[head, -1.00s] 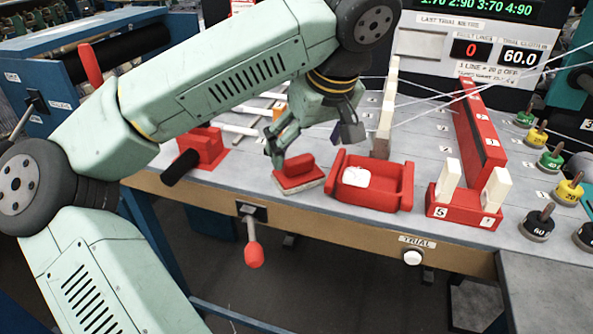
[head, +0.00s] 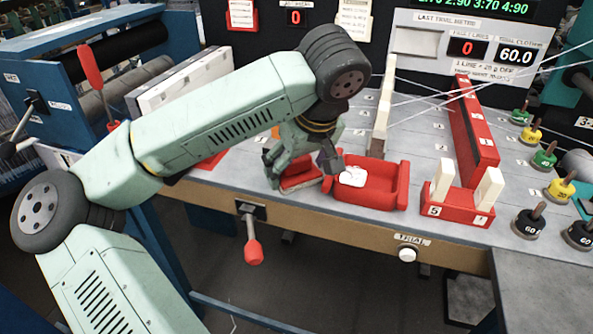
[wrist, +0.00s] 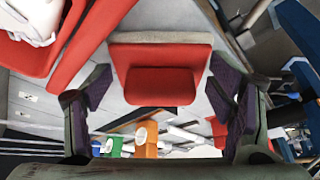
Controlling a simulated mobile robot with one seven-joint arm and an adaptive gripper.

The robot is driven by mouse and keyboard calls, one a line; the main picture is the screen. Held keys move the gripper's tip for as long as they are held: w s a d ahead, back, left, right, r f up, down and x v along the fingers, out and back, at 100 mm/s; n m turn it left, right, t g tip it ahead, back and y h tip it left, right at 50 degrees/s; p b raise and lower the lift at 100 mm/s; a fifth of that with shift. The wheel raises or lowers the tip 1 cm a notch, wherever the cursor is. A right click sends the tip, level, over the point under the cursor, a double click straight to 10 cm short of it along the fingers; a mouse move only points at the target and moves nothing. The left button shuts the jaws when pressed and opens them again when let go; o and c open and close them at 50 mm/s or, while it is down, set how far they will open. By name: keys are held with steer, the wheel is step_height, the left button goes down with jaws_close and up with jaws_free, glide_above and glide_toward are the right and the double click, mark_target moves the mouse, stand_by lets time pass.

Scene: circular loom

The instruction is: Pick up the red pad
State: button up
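The red pad (head: 299,178), a red block with a raised red grip on a pale-edged base, lies on the grey table near its front edge. In the wrist view the red pad (wrist: 160,72) is in the upper middle. My gripper (head: 303,170) is open above the pad, its fingers partly covering it in the head view. In the wrist view my gripper (wrist: 160,96) has its dark-padded fingers spread to the left and right of the pad's near part, with gaps on both sides. Nothing is held.
A red tray (head: 402,186) with a white cloth (head: 353,177) stands close to the right of the pad. A pale upright post (head: 382,122) stands behind the tray. A red holder with white blocks (head: 456,208) and several weights (head: 530,223) are farther right. A red-knobbed lever (head: 253,252) hangs at the front.

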steer(key=c, duration=0.8)
